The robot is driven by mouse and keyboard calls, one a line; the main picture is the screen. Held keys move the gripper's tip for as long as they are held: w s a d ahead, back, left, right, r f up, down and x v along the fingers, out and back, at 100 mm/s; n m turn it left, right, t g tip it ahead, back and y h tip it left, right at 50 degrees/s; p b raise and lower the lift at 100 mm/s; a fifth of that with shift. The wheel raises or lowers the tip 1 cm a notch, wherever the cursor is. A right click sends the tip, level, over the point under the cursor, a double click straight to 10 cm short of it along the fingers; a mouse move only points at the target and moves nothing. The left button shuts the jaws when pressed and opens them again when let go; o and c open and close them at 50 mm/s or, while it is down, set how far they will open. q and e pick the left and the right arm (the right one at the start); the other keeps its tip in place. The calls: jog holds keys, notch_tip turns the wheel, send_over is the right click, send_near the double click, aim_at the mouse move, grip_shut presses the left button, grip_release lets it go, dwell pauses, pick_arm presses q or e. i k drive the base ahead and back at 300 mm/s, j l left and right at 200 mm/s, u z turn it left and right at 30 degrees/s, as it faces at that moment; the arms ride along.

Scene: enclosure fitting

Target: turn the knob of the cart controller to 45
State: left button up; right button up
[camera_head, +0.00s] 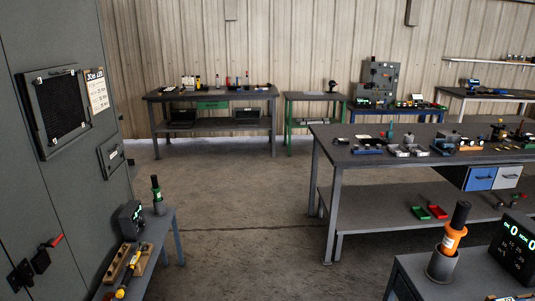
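A dark box with a lit display (515,243) stands on a grey cart top (425,286) at the lower right and is cut by the right edge. Its screen shows zeros and smaller lines of text too small to read. A second, smaller dark box with a green display (131,216) stands on a low bench at the lower left. I cannot tell from labels which one is the cart controller. No knob can be made out on either box. Neither of my grippers is in view.
An orange and black tool (452,240) stands in a holder beside the right box. A large grey cabinet (60,190) fills the left. A long workbench (330,150) with parts stands at right. The concrete floor (235,225) between is clear.

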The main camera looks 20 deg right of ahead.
aim_at(507, 255)
jog(key=i+l+z, duration=0.1)
jog(key=i+z, duration=0.2)
jog(key=i, duration=0.4)
jog(key=i+j+z, duration=0.1)
jog(key=i+z, duration=0.2)
jog(key=i, duration=0.4)
jog(key=i+j+z, duration=0.15)
jog(key=i, duration=1.95)
jog(key=z, duration=3.8)
jog(key=i+l, duration=0.25)
